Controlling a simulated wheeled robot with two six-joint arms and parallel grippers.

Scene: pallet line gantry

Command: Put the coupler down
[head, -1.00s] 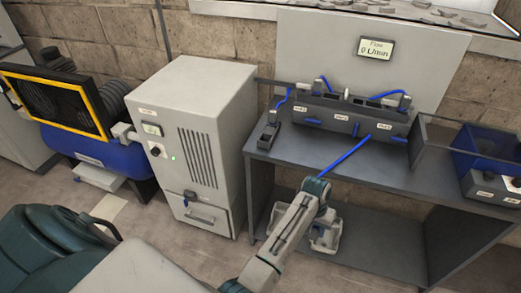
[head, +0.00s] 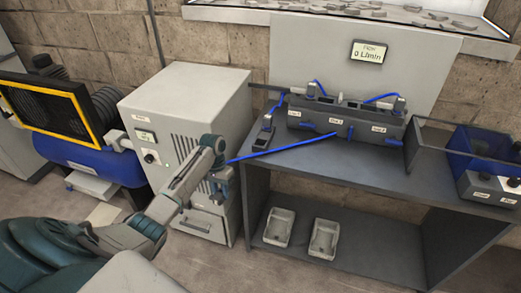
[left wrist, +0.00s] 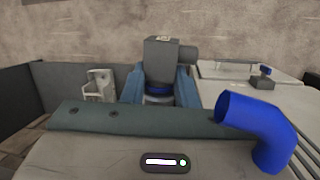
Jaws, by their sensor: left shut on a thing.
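The coupler (left wrist: 161,62) is a grey block with a blue ring near its lower end. In the left wrist view it sits upright between the two blue fingers of my left gripper (left wrist: 160,90), which is shut on it. In the head view my left gripper (head: 219,190) hangs in front of the grey cabinet (head: 189,110), left of the bench. A blue tube (head: 285,147) runs from near this gripper towards the manifold (head: 340,120) on the bench; I cannot tell where it ends. My right gripper is out of view.
The bench (head: 330,170) has clear top in front of the manifold. A small dark holder (head: 264,132) stands at its left end, and a blue bin (head: 485,150) at its right. Two pale trays, left (head: 279,227) and right (head: 325,239), lie on the lower shelf.

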